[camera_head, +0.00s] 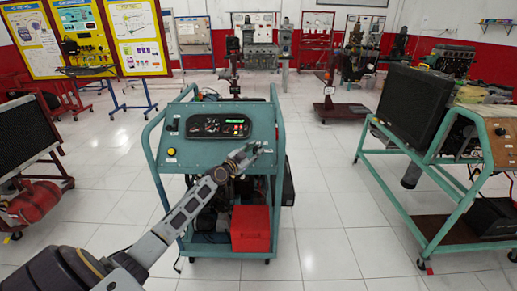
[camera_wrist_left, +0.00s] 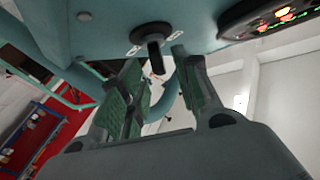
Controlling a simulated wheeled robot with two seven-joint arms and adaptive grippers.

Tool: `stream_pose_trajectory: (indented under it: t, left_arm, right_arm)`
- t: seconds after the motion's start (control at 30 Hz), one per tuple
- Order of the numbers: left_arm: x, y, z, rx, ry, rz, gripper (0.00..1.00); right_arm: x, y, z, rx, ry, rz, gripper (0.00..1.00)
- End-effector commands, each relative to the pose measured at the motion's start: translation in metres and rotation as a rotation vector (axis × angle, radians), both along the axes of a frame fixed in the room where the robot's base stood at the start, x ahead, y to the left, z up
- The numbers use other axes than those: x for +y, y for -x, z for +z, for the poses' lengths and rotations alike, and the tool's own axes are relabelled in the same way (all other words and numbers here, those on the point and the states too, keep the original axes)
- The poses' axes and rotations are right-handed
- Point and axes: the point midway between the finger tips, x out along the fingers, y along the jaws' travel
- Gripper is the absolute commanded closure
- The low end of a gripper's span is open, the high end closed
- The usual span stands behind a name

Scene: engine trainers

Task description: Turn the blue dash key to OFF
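The dash panel (camera_head: 190,148) of the teal engine trainer stands upright ahead, with a gauge cluster (camera_head: 218,127) on it. My left gripper (camera_head: 252,151) reaches the right side of this panel. The left gripper (camera_wrist_left: 158,68) is open, with one finger on each side of the key and gaps visible. In the head view the gripper covers the key area, so its position cannot be read. My right gripper is not in view.
A red box (camera_head: 250,229) sits low in the trainer's frame. Another teal-framed trainer with a black radiator (camera_head: 416,103) stands at right. A dark panel (camera_head: 22,137) and red cylinder (camera_head: 36,203) are at left. The tiled floor between is clear.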

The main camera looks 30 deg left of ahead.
Motion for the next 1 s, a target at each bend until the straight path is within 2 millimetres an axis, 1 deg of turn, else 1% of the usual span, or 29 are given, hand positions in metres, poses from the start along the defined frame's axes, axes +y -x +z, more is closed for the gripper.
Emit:
stream_pose_trajectory:
  t: [0.3,0.5,0.67,0.93,0.97,1.0]
  left_arm:
    - [-0.002,-0.021,0.001,-0.001,0.0,0.0,0.68]
    - [-0.003,-0.03,0.001,-0.001,0.0,0.0,0.68]
    - [-0.004,-0.033,0.0,0.0,0.0,-0.001,0.68]
    - [-0.004,-0.033,0.0,0.0,0.0,-0.001,0.68]
    - [-0.004,-0.033,0.0,0.0,0.0,-0.001,0.7]
    - [-0.003,-0.033,0.0,0.0,0.0,-0.001,0.76]
  right_arm:
    - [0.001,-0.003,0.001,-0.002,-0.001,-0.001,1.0]
    - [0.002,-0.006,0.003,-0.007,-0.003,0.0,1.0]
    - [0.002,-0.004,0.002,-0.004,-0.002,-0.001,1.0]
    - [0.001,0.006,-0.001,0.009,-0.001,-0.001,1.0]
    - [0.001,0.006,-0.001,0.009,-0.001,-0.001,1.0]
    - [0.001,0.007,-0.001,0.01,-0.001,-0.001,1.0]
